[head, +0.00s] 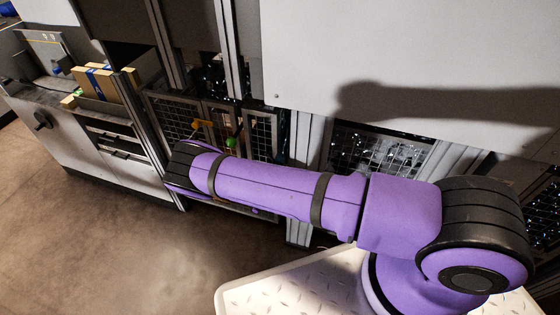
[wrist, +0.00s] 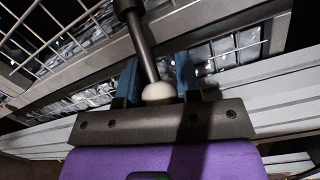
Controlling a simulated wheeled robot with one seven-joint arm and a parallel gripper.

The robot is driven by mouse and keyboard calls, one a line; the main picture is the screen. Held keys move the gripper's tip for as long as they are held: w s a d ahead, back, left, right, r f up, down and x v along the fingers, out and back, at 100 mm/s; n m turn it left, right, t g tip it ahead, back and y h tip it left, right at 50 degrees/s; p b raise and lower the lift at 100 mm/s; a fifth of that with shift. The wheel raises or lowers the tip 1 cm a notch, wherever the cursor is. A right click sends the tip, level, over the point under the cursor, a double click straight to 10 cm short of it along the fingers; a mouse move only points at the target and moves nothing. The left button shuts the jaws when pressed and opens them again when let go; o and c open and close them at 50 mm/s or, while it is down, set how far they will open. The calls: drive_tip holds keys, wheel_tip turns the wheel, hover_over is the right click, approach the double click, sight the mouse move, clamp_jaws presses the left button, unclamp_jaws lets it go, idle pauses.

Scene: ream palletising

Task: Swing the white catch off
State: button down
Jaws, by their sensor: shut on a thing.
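The white catch shows in the wrist view as a pale round knob (wrist: 158,93) at the end of a dark rod (wrist: 140,40). My gripper (wrist: 157,77) has its two blue fingers on either side of the knob and is shut on it. The rod runs up and away from between the fingers. In the head view my arm reaches left to the mesh doors, and its own wrist hides the gripper and the white catch.
A yellow-orange handle (head: 202,124) and a green knob (head: 231,142) sit on the mesh doors (head: 262,135) just above my wrist. Metal posts stand close by. Boxes (head: 105,82) rest on the left counter. Open floor (head: 110,240) lies lower left.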

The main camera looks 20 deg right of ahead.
drive_tip(key=a+m+g+h, duration=0.6)
drive_tip(key=m+g+h, duration=0.2)
drive_tip(key=g, duration=0.5)
drive_tip(key=shift+m+h, duration=0.4)
drive_tip(key=shift+m, duration=0.8)
drive_tip(key=shift+a, duration=0.1)
drive_tip(key=c, duration=0.8)
unclamp_jaws()
drive_tip(key=a, duration=0.3)
drive_tip(key=s+a, duration=0.1)
drive_tip(key=a, duration=0.6)
drive_tip(key=shift+s+a, duration=0.25)
drive_tip(key=shift+a, duration=0.1)
